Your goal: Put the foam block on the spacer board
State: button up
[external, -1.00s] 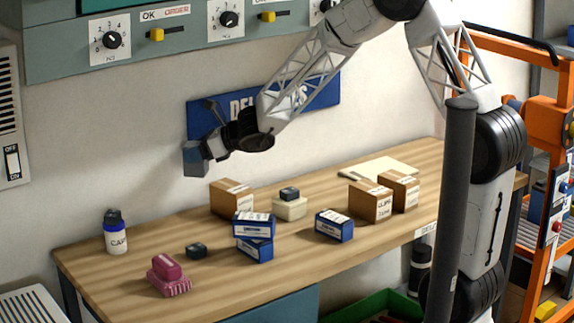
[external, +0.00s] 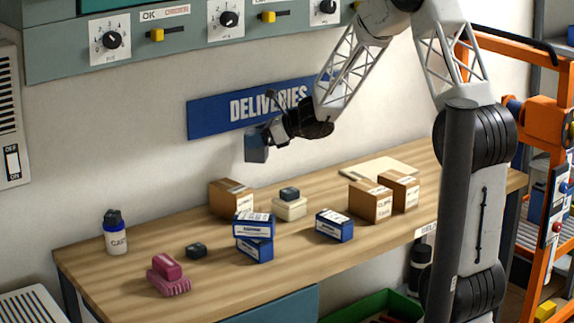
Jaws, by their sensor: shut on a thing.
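My gripper (external: 266,135) is in the air above the back of the workbench, in front of the blue wall sign. It is shut on a dark blue-grey block, which I take to be the foam block (external: 256,152). The block hangs at the jaw tips, clear of the bench and everything on it. A flat cream board, which looks like the spacer board (external: 392,166), lies at the back right of the bench. It is to the right of the gripper and lower.
Two cardboard boxes (external: 370,203) stand in front of the board; another (external: 230,197) stands left. Blue boxes (external: 254,226), a cream block with a dark piece on top (external: 289,206), pink blocks (external: 168,275), a dark block (external: 196,251) and a bottle (external: 115,232) occupy the bench.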

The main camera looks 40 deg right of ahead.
jog(key=d+r+m+t+h, duration=0.1)
jog(key=d+m+h, duration=0.1)
jog(key=d, duration=2)
jog(key=m+t+h, duration=0.1)
jog(key=m+h, duration=0.1)
send_over(375, 169)
jog(key=shift+s+a+f, duration=0.15)
jog(key=shift+f, duration=0.4)
jog(key=shift+f, duration=0.1)
jog(key=shift+f, duration=2.85)
jog(key=shift+f, duration=2.1)
jog(key=shift+f, duration=0.1)
